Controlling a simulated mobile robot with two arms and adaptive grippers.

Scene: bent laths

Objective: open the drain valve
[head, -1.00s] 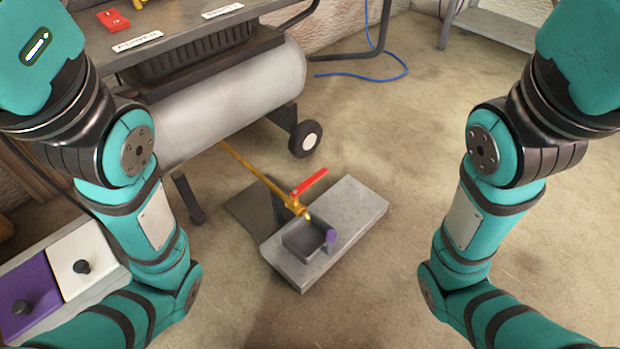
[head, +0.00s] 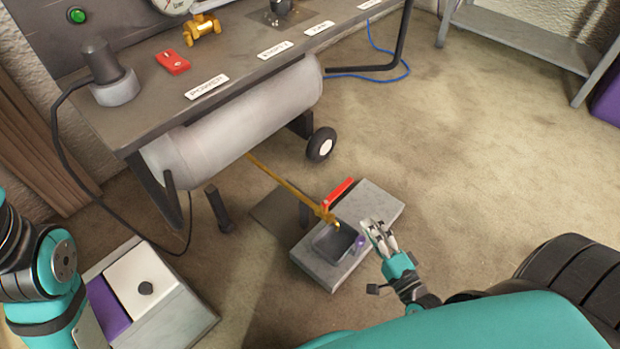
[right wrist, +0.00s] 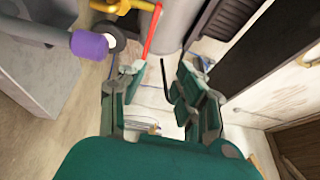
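The drain valve (head: 326,212) is brass and sits at the end of a brass pipe (head: 283,182) from under the silver tank (head: 245,115). Its red lever (head: 338,193) points up and right, crosswise to the pipe. My right gripper (head: 378,228) is just right of the valve, near the small grey pan, apart from the lever. In the right wrist view the right gripper (right wrist: 158,76) is open and empty. The red lever (right wrist: 151,35) shows beyond its fingertips, nearer the left finger. My left arm shows at the left edge; its gripper is out of view.
The grey pan (head: 327,246) with a purple grip (head: 359,243) stands on a grey block (head: 385,205) below the valve outlet. A bench (head: 150,90) overhangs the tank. A box with a white and a purple panel (head: 145,283) stands at left.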

